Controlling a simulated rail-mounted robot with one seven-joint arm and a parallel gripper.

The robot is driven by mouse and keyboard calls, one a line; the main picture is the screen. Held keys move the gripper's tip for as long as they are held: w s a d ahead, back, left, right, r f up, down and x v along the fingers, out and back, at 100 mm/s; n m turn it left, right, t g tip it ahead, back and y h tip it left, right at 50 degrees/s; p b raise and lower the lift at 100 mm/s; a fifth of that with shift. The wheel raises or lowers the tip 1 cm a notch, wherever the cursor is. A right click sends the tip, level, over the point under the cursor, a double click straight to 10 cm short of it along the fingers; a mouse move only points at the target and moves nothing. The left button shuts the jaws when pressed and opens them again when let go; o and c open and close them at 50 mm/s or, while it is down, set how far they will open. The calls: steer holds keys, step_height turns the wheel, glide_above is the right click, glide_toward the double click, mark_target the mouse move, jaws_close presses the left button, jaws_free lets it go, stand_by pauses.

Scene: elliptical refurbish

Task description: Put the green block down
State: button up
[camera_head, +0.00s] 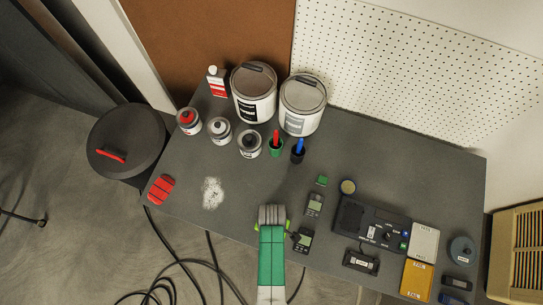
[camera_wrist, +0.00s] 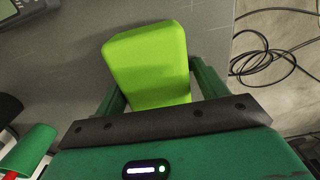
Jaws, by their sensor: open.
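The bright green block (camera_wrist: 148,60) sits between my gripper's two dark green fingers in the wrist view, and its near end is hidden by the gripper body. It appears to rest on the grey table, though its underside is hidden. In the head view my gripper (camera_head: 272,212) is over the table's front edge and covers most of the block; only bright green slivers (camera_head: 287,226) show beside it. My gripper (camera_wrist: 153,85) is open around the block, with the fingers along its sides.
The grey table (camera_head: 240,205) has its front edge close to the block. Handheld meters (camera_head: 314,205) lie just right of my gripper. Cables (camera_wrist: 275,55) lie on the floor.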

step_height(320, 180, up, 12)
steer(key=p, duration=0.3)
steer(key=shift+w+r, duration=0.15)
steer(key=shift+w, duration=0.05)
steer(key=shift+d, duration=0.1)
steer(key=w+r+m+t, duration=0.2)
steer(key=w+r+t, duration=0.2)
steer(key=w+r, duration=0.55)
steer(key=w+r+m+t, duration=0.2)
steer(key=w+r+t, duration=0.25)
steer(key=r, duration=1.05)
steer(key=w+r+m+t, duration=0.35)
steer(key=w+r, duration=0.45)
steer(key=r, duration=0.4)
step_height(320, 180, up, 19)
steer(key=m+t, duration=0.2)
steer(key=t, duration=0.4)
steer(key=s+r+m+t, duration=0.2)
steer(key=s+r, duration=0.4)
steer(key=r, duration=0.4)
steer(key=s+r+m+t, duration=0.2)
steer(key=s+r+t, duration=0.3)
steer(key=r, duration=0.6)
steer(key=shift+s+r, duration=0.15)
steer(key=shift+s, duration=0.9)
